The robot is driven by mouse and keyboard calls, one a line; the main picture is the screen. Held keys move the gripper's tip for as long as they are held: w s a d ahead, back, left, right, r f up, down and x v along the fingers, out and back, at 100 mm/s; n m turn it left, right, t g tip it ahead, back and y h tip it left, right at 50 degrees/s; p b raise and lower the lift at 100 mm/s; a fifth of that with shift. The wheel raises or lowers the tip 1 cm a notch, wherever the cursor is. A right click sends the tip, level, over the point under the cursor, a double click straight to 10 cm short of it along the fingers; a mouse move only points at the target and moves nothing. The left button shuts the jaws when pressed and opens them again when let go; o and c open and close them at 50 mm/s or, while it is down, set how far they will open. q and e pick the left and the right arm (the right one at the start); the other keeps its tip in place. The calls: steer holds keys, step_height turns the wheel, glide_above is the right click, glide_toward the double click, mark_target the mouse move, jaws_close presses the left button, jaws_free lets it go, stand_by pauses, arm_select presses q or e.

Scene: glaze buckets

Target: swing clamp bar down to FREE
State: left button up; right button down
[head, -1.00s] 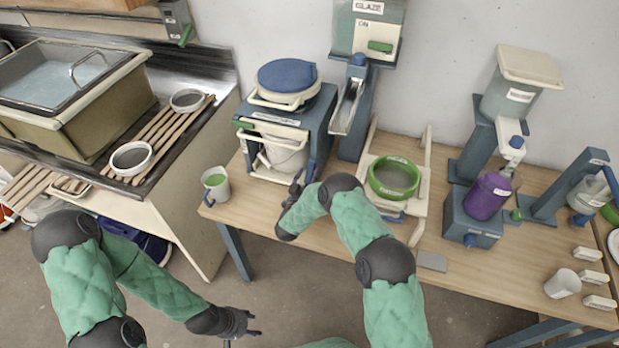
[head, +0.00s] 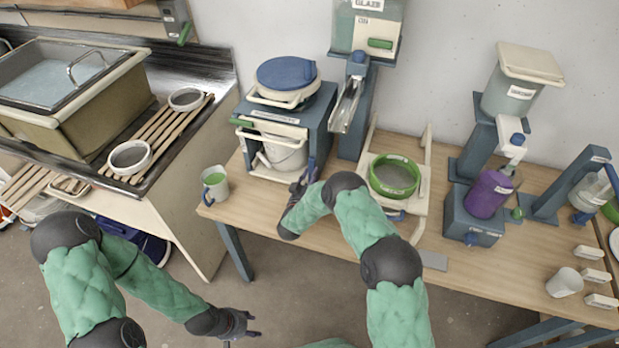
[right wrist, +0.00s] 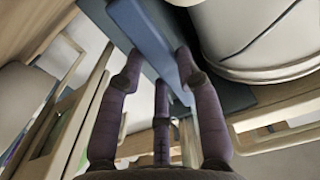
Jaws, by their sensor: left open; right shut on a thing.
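A blue frame (head: 322,112) on the bench's left part holds a white bucket (head: 287,155) with a cream bar across its front. A blue bar (head: 311,168) stands upright at the frame's right front corner; it looks like the clamp bar, but I see no readable FREE mark. My right gripper (head: 300,186) is shut on this blue bar. In the right wrist view, the blue bar (right wrist: 152,38) runs between the fingers of my right gripper (right wrist: 158,68), beside the white bucket (right wrist: 250,35). My left gripper (head: 248,325) is open and empty, low in front of the bench.
A green-rimmed sieve (head: 394,174) on a cream rack is close to the right of my right forearm. A purple container (head: 487,194) stands further right. The bench front between mug and frame is clear.

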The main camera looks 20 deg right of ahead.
steer(key=shift+d, duration=0.1)
steer(key=c, duration=0.8)
jaws_free()
steer(key=shift+c, duration=0.2)
steer(key=v, duration=1.2)
